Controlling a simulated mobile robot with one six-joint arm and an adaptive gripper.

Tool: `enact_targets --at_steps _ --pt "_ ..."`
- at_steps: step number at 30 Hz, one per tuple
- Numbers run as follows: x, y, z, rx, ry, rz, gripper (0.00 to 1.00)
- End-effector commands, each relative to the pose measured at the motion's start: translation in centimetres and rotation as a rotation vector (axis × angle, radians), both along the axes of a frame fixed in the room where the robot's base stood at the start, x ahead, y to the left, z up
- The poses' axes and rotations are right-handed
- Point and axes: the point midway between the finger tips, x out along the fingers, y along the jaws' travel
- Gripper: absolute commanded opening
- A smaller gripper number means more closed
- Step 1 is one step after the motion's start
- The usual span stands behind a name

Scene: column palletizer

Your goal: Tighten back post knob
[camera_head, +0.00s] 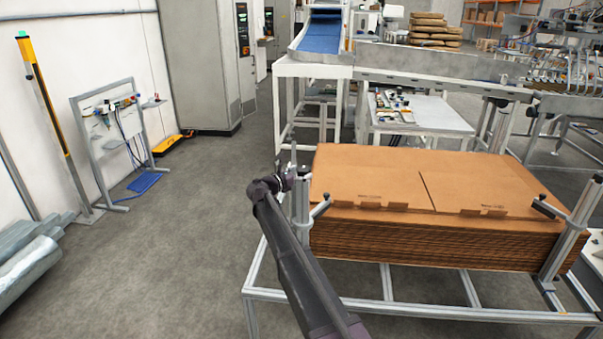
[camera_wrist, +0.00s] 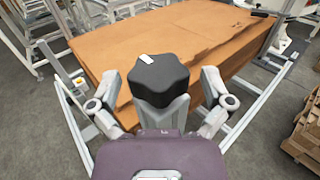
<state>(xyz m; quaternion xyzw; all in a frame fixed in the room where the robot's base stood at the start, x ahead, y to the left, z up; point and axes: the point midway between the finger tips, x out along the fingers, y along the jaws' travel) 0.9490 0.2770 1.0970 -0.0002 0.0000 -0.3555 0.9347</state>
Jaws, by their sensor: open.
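A black star-shaped knob (camera_wrist: 158,78) with a small white mark on top fills the middle of the wrist view. My gripper (camera_wrist: 159,84) is open, with one finger on each side of the knob and a visible gap to both. A grey part below the knob is partly hidden by my wrist. In the head view my gripper (camera_head: 286,176) is at the left end of the cardboard stack, by an upright metal post (camera_head: 301,205). I cannot make out the knob there.
The cardboard stack (camera_head: 400,185) lies on an aluminium frame (camera_head: 420,311). Another post (camera_head: 572,237) with a black-tipped handle stands at its right end. A conveyor (camera_head: 430,62) and a white table (camera_head: 430,112) stand behind.

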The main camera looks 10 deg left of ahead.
Motion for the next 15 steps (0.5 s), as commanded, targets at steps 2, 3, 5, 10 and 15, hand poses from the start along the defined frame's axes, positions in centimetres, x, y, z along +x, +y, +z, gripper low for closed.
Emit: enact_targets --at_steps 2,3,5,10,15 --pt "0.0 0.0 0.0 0.000 0.000 0.001 1.00" --pt "0.0 0.0 0.0 0.000 0.000 0.001 1.00" --pt "0.0 0.1 0.0 0.000 0.000 0.001 1.00" --pt "-0.4 0.4 0.0 0.000 0.000 0.002 1.00" --pt "-1.6 1.4 0.0 0.000 0.000 0.002 1.00"
